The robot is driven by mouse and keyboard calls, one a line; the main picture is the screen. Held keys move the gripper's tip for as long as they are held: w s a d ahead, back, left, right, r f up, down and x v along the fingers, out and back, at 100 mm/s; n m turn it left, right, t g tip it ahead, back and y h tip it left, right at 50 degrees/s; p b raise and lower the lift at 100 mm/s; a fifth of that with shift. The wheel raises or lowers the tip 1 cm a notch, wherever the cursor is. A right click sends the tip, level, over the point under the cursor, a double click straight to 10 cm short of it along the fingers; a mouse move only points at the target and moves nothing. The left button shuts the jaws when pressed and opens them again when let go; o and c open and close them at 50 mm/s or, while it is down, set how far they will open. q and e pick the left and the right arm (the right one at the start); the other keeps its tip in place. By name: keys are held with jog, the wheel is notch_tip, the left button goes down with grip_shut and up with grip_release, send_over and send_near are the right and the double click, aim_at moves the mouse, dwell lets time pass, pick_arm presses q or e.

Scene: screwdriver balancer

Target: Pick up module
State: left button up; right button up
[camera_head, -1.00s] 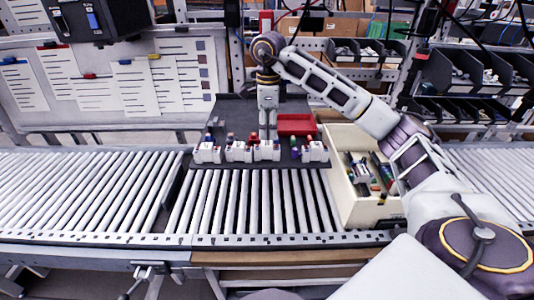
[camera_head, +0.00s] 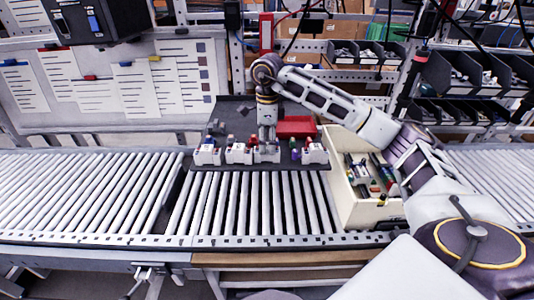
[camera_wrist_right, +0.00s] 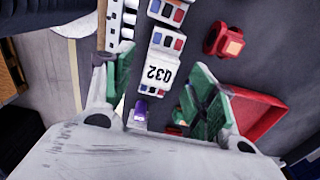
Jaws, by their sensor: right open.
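Several white modules with coloured parts stand in a row along the front of a dark tray (camera_head: 235,107), among them a left one (camera_head: 207,155) and a right one (camera_head: 315,154). My right gripper (camera_head: 267,145) points down over another module (camera_head: 267,155) in that row and partly hides it. In the right wrist view a white module marked 032 (camera_wrist_right: 161,68) shows between the green-padded fingertips of my open right gripper (camera_wrist_right: 158,70). I cannot tell whether the fingers touch it. My left gripper is not in view.
A red bin (camera_head: 297,126) sits on the tray right of my gripper. A cream box (camera_head: 362,212) with loose coloured parts stands on the roller conveyor (camera_head: 255,205) further right. The rollers in front of the tray are clear.

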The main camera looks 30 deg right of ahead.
aim_at(267, 145)
jog(key=shift+f+p, duration=0.3)
jog(key=shift+f, duration=1.45)
jog(key=shift+a, duration=0.1)
jog(key=c, duration=1.2)
jog(key=shift+r, duration=0.2)
jog(key=shift+r+b, duration=0.3)
jog(key=shift+r, duration=4.5)
